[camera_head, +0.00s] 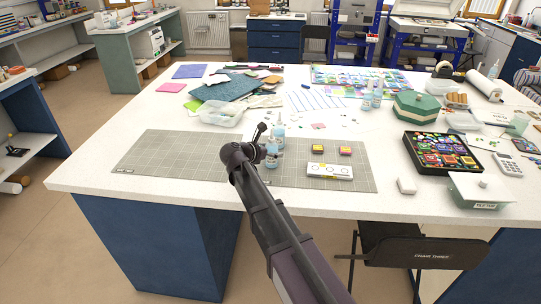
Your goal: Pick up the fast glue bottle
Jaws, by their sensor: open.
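Two small clear bottles with bluish labels stand upright near the middle of the table, a nearer bottle (272,155) and one just behind it (280,132). Two similar bottles stand farther back, a left one (367,97) and a right one (377,95). The labels are too small to read, so I cannot tell which is the fast glue bottle. My gripper (263,134) is open, just left of the two nearer bottles and close to them. I cannot tell whether it touches either. My arm hides part of the mat below.
A grey cutting mat (160,155) lies under the gripper, with small boxes (330,170) on its right. A clear tub (220,115) is at the left; a green hexagonal box (415,106) and a black tray (408,143) are at the right. The front-left table is clear.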

